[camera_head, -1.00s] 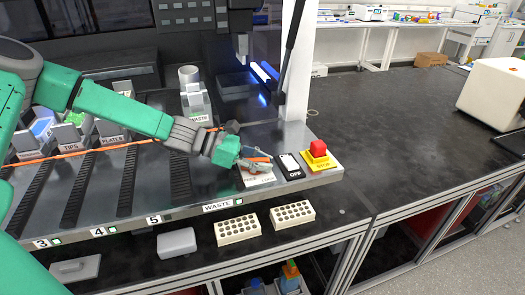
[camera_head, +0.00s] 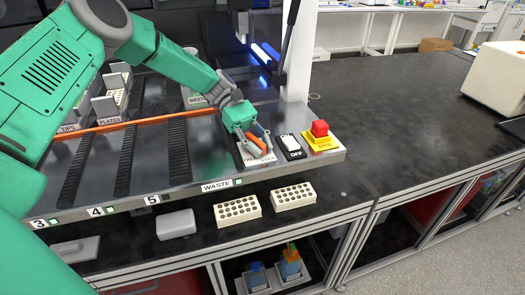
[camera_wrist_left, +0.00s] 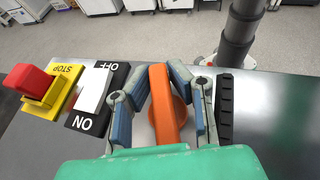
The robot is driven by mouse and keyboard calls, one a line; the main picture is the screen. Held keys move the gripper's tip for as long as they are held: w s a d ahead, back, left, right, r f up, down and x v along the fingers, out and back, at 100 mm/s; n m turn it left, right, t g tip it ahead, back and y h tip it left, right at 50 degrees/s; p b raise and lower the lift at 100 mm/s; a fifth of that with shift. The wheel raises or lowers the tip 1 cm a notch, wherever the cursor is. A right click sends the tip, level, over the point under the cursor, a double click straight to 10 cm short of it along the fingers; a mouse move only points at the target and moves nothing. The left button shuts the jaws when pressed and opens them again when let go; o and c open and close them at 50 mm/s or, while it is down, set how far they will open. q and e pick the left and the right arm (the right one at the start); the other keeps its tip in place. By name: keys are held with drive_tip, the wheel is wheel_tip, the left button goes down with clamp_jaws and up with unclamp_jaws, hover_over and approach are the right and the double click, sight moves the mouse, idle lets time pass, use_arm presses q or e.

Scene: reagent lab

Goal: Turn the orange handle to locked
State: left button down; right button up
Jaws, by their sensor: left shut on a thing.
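The orange handle (camera_wrist_left: 162,103) stands between the two fingers of my left gripper (camera_wrist_left: 162,85) in the left wrist view, with a round orange hub behind it. In the head view my left gripper (camera_head: 256,142) points down at the deck's front right, and a piece of the orange handle (camera_head: 254,144) shows between the fingers. The gripper is shut on the handle. The lettering on the plate (camera_head: 262,160) under the handle is mostly covered, so I cannot read the handle's setting. My right gripper is not in view.
Close beside the handle are a white ON/OFF switch (camera_head: 291,144) and a red stop button (camera_head: 320,128) on a yellow base. White tube racks (camera_head: 237,208) stand on the bench below the deck edge. The dark bench (camera_head: 400,110) to the right is mostly clear.

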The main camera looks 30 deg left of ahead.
sight(257, 143)
use_arm(q)
drive_tip(key=shift+s+a+f+m+g+y+b, duration=0.1)
drive_tip(key=shift+s+m+g+y+b, duration=0.1)
drive_tip(key=shift+m+g+y+b, duration=0.55)
drive_tip(key=shift+s+a+m+g+y+b, duration=0.15)
drive_tip(key=shift+m+g+y, duration=0.2)
drive_tip(key=shift+m+g, duration=0.75)
drive_tip(key=shift+g, duration=0.25)
drive_tip(key=c, duration=1.5)
unclamp_jaws()
drive_tip(key=shift+c, duration=0.2)
drive_tip(key=shift+r, duration=0.3)
wheel_tip(257, 143, up, 9)
drive_tip(key=shift+r, duration=0.15)
